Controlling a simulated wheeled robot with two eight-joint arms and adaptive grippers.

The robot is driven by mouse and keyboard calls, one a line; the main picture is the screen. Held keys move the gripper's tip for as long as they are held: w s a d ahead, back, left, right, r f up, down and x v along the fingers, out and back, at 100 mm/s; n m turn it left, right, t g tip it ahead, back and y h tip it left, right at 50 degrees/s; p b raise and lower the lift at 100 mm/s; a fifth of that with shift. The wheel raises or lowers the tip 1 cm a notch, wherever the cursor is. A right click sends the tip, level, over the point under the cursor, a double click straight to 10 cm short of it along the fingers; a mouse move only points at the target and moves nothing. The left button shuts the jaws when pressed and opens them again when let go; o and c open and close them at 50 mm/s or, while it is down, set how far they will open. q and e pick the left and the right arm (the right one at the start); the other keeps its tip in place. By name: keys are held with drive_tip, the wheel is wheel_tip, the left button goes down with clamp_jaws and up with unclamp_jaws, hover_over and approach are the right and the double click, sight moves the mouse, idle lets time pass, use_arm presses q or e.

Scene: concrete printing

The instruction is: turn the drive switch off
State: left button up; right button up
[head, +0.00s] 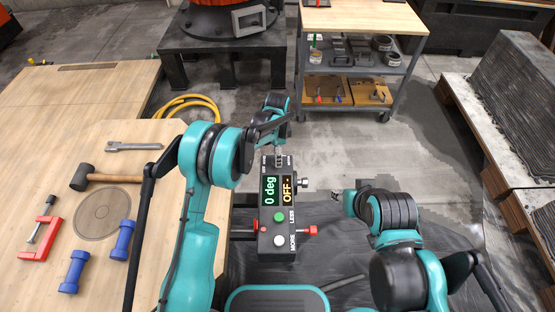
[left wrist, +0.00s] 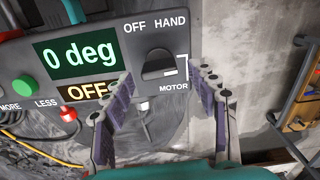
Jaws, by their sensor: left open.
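The control box (head: 264,246) stands upright in the middle of the head view, its displays reading "0 deg" and "OFF". In the left wrist view the box (left wrist: 110,25) carries a black rotary drive switch (left wrist: 159,66), with OFF, HAND and MOTOR printed around it. Its handle lies roughly sideways; I cannot tell which mark it points to. My left gripper (left wrist: 160,88) is open, its fingers on either side just below the switch, with no clear contact. In the head view the left gripper (head: 279,155) is at the box's far end. My right gripper (head: 337,196) is right of the box, its jaws too small to judge.

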use_arm(q)
wheel_tip(320, 180, down, 2)
drive_tip(key=shift+f, duration=0.1)
drive_tip(key=shift+c, duration=0.3)
drive_tip(key=c, duration=1.1)
